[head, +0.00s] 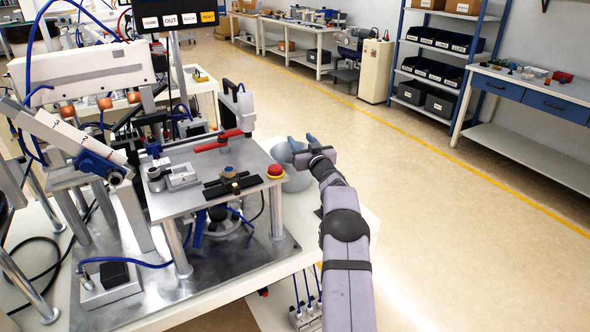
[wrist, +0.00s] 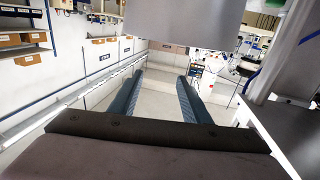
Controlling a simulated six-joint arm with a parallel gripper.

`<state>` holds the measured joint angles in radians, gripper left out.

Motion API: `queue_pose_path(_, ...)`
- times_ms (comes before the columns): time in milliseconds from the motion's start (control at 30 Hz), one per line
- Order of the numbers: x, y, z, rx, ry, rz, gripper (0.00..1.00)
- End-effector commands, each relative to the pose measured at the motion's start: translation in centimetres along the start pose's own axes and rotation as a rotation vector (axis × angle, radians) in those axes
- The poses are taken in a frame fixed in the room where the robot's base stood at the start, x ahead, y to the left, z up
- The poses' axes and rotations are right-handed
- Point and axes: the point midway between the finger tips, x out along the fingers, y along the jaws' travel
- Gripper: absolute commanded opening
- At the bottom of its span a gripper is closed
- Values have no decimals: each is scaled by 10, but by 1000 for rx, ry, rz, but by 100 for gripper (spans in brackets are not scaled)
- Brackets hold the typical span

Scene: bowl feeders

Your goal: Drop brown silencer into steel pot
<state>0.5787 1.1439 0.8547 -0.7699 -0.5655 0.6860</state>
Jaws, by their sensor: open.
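A small brown piece (head: 229,172), which looks like the brown silencer, sits on a black fixture on the raised metal plate. A rounded grey steel pot (head: 297,180) stands just right of that plate, partly hidden by my gripper and arm. My gripper (head: 301,141) is above the pot in the head view, with its blue fingers apart. In the wrist view my gripper (wrist: 160,82) is open, with nothing between its fingers. The wrist view shows neither the silencer nor the inside of the pot clearly.
A red mushroom button (head: 275,171) is at the plate's right corner, close to my gripper. A red lever (head: 217,141) and an upright white post (head: 238,105) stand on the plate. Copper-coloured cylinders (head: 104,103) sit on the left machine. Open floor lies to the right.

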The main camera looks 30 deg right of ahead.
Motion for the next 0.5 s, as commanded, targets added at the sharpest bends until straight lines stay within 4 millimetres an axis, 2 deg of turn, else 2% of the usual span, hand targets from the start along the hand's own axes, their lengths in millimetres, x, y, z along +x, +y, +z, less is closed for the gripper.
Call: queue_pose_path(500, -38, 1, 1, 0, 0, 1, 43)
